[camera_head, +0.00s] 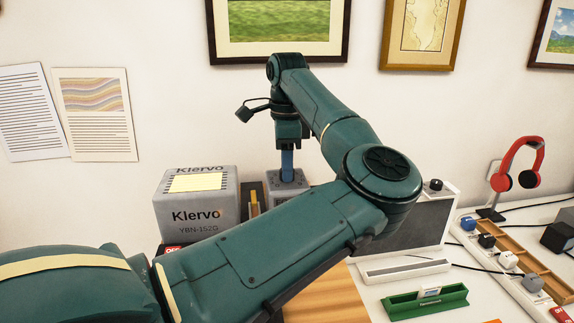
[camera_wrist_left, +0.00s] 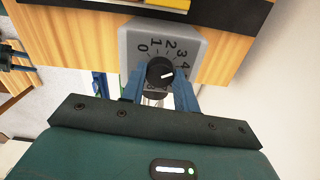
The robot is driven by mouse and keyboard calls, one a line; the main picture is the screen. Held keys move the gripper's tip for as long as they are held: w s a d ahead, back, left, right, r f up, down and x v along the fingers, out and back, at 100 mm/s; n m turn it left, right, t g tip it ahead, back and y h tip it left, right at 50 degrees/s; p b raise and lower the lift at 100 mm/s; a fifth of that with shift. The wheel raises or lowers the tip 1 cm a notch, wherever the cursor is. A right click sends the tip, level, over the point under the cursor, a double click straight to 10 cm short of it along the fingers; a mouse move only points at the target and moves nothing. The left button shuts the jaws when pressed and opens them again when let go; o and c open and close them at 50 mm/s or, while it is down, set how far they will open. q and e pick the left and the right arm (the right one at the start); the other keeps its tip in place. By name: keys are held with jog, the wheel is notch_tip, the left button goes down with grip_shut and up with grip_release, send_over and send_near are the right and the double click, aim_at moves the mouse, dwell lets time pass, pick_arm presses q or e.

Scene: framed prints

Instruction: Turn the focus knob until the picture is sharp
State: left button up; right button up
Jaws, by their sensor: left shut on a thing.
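The focus knob (camera_wrist_left: 158,68) is black and round with a white mark, on a grey box (camera_wrist_left: 130,46) with a dial that reads 0 to 4. The mark points to the right, roughly toward the 4 side. My left gripper (camera_wrist_left: 160,82) is shut on the knob, with a blue finger on each side. In the head view my left gripper (camera_head: 287,162) points down onto the small grey box (camera_head: 287,181); the knob is hidden there. I cannot tell which picture the knob focuses, and none in view looks clearly blurred.
A grey Klervo box (camera_head: 197,211) stands left of the knob box. A grey speaker-like unit (camera_head: 415,224) stands right, beyond my arm. Nearby are a green tray (camera_head: 428,302), red headphones (camera_head: 518,169) on a stand and cables. Framed prints (camera_head: 423,35) hang behind.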

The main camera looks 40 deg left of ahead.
pick_arm(q)
jog(key=shift+a+r+n, duration=0.1)
jog(key=shift+r+n, duration=0.05)
jog(key=shift+n, duration=0.55)
jog(key=o, duration=1)
jog(key=shift+c, duration=0.2)
notch_tip(320, 180, up, 13)
jog(key=shift+p, duration=0.35)
